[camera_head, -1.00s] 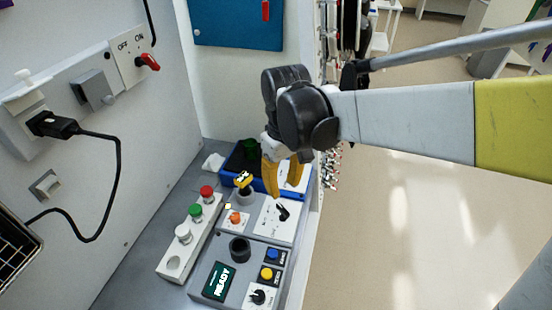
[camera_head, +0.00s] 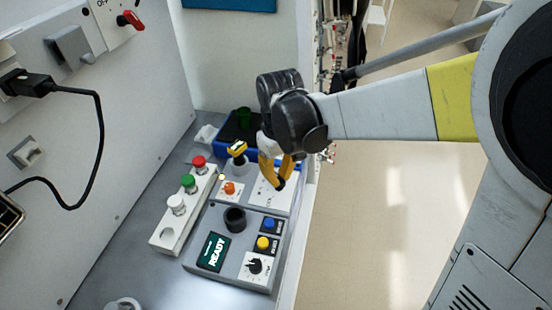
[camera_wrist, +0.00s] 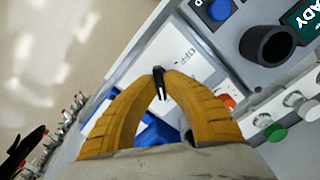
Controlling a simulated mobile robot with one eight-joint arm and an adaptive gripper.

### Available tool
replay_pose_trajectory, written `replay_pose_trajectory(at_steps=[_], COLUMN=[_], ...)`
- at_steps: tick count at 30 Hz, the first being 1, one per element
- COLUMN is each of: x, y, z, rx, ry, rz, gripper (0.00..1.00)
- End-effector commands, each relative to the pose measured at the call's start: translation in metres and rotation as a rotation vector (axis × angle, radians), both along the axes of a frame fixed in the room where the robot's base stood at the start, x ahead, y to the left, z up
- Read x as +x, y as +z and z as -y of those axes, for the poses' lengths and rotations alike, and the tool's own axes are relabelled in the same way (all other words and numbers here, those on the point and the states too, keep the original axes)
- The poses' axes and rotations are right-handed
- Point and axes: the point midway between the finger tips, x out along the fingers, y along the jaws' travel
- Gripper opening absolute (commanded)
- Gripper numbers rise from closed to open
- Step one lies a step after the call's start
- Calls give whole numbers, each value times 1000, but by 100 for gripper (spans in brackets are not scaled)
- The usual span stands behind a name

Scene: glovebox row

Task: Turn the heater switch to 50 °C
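A black rotary switch (camera_wrist: 158,82) sits on a white plate (camera_wrist: 180,48) with small dark markings that I cannot read fully. In the wrist view my gripper (camera_wrist: 160,76) has its two yellow fingertips closed in on either side of the switch's black lever. In the head view my gripper (camera_head: 280,184) is low over the same white plate (camera_head: 262,196), and its fingers hide most of the switch. A second black knob (camera_head: 255,266) is on a white plate on the grey console, below a yellow button. I cannot tell from labels which knob is the heater's.
The grey console has a READY screen (camera_head: 214,252), a black cup-like holder (camera_head: 235,219), and blue (camera_head: 270,224) and yellow (camera_head: 263,243) buttons. A strip with red, green and white buttons (camera_head: 188,184) lies to the left. A blue tray (camera_head: 222,147) stands behind.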

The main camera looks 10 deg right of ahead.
Motion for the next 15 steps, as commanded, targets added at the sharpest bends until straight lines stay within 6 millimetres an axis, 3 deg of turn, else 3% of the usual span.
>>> replay_pose_trajectory(at_steps=[15], x=[0], y=[0], z=[0], rx=[0], ry=[-92], rz=[0], gripper=[0])
